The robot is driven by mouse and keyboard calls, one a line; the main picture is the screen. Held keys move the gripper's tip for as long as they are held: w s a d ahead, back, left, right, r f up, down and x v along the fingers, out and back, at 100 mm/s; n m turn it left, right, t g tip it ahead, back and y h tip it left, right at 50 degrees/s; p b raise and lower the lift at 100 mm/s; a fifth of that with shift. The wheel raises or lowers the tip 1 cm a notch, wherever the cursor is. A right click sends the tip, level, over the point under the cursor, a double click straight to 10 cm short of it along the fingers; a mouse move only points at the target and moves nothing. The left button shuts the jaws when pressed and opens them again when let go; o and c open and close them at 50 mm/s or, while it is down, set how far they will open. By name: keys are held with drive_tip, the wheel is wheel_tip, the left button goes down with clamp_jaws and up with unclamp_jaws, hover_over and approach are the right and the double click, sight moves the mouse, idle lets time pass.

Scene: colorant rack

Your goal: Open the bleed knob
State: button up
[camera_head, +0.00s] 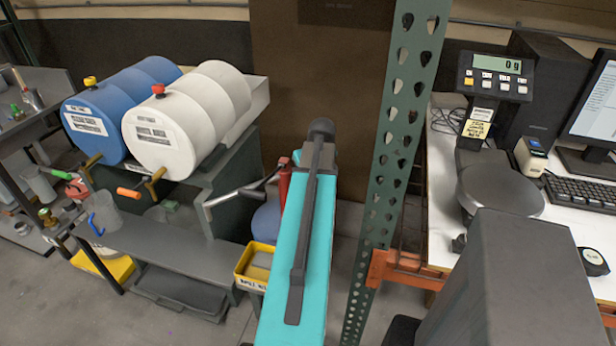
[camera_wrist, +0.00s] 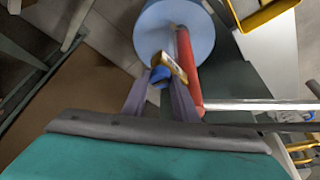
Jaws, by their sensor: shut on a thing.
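In the wrist view my gripper (camera_wrist: 160,92) has its two grey fingers closed around a small blue knob-like part (camera_wrist: 161,76). A brass fitting (camera_wrist: 176,66) sits right by the fingertips, partly overlapping the blue part. In the head view, my arm hides the gripper and this part. I cannot tell for sure that the held part is the bleed knob. A red knob (camera_head: 158,90) tops the white drum (camera_head: 180,130), and a yellow knob (camera_head: 90,83) tops the blue drum (camera_head: 95,125). My gripper is away from both.
A red cylinder (camera_wrist: 188,70) runs close beside the fingers, with a light blue round body (camera_wrist: 172,30) beyond. A shiny metal bar (camera_wrist: 255,105) lies right of the fingers. A green perforated post (camera_head: 398,120) stands right of my arm. A desk with a scale (camera_head: 500,190) is further right.

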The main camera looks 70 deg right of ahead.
drive_tip(key=shift+n+y, duration=0.3)
drive_tip(key=shift+n, duration=0.3)
drive_tip(key=o, duration=1)
drive_tip(key=shift+s, duration=0.1)
drive_tip(key=shift+r, duration=0.15)
drive_tip(key=shift+b+v, duration=1.2)
drive_tip(key=shift+v, duration=5.5)
drive_tip(key=shift+a, duration=0.1)
